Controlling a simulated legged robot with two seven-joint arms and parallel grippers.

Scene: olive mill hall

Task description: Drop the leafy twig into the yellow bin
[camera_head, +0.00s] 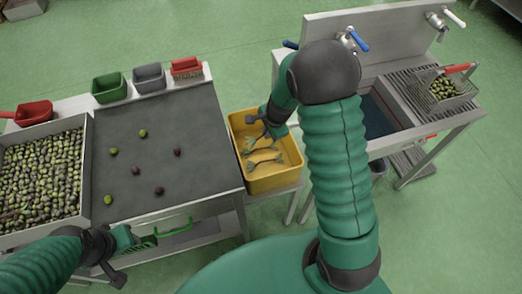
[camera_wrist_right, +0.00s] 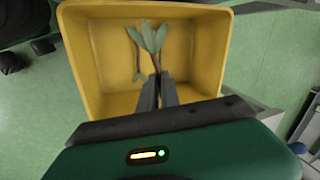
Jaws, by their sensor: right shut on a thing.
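The yellow bin (camera_head: 291,172) stands at the right end of the table, and a few pale green leafy twigs (camera_head: 263,164) lie in it. My right gripper (camera_head: 257,133) reaches over the bin from above. In the right wrist view, its fingers (camera_wrist_right: 158,88) are shut on the leafy twig (camera_wrist_right: 153,38), whose leaves point away over the inside of the yellow bin (camera_wrist_right: 85,50). Another twig (camera_wrist_right: 137,62) shows beside it. My left gripper (camera_head: 122,250) is low at the table's front edge, away from the bin; its fingers are not clear.
A dark sorting table (camera_head: 190,130) bears several loose olives. A crate of olives (camera_head: 85,190) is at its left. Green (camera_head: 108,87), grey (camera_head: 148,77) and red (camera_head: 186,67) containers line its back edge. A metal sink (camera_head: 400,120) with a basket (camera_head: 443,90) stands on the right.

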